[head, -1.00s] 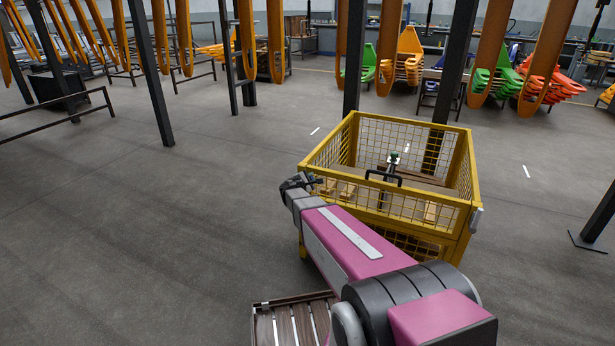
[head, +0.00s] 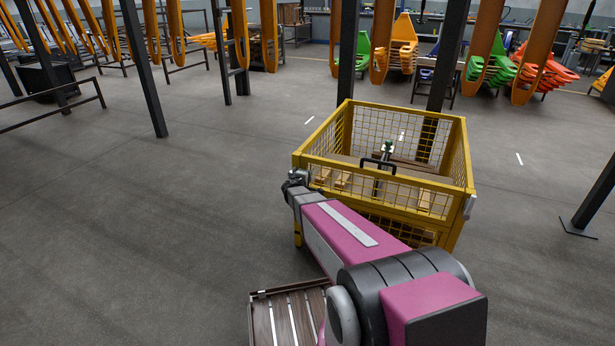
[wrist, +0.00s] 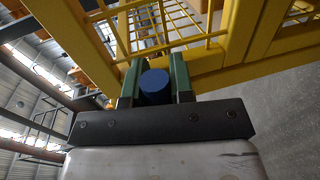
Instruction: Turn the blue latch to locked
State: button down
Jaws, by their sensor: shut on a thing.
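The blue latch (wrist: 154,86) shows in the wrist view as a round blue knob close to the yellow frame of the cage. My gripper (wrist: 155,76) has its two green fingers on either side of the knob, shut on it. The latch's lever and its locked or unlocked position cannot be made out. The yellow mesh cage (head: 458,212) stands in front of me in the head view, with my arm reaching to its left front corner. In the head view, my arm hides the fingers and the latch.
Brown planks lie inside the cage. A slatted wooden pallet (head: 284,318) lies on the floor at the lower front. Dark posts (head: 448,55) stand behind the cage. The floor to the left is clear.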

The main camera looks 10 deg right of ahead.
jog(key=shift+f, duration=0.1)
dwell(0.3)
jog(key=c, duration=1)
grip_release()
jog(key=v, duration=1.1)
jog(key=shift+w, duration=0.1)
jog(key=s+d+m+g, duration=0.6)
jog(key=s+m+g, duration=0.2)
jog(key=s, duration=0.5)
jog(key=s+a+r+m+g+y, duration=0.1)
jog(key=s+a+g+y, duration=0.3)
jog(key=s+y, duration=0.5)
jog(key=s+a+m, duration=0.1)
jog(key=s+a, duration=0.1)
jog(key=s, duration=0.1)
jog(key=shift+a+r+m+g, duration=0.15)
jog(key=shift+r+m+g, duration=0.05)
jog(key=shift+m+g, duration=0.2)
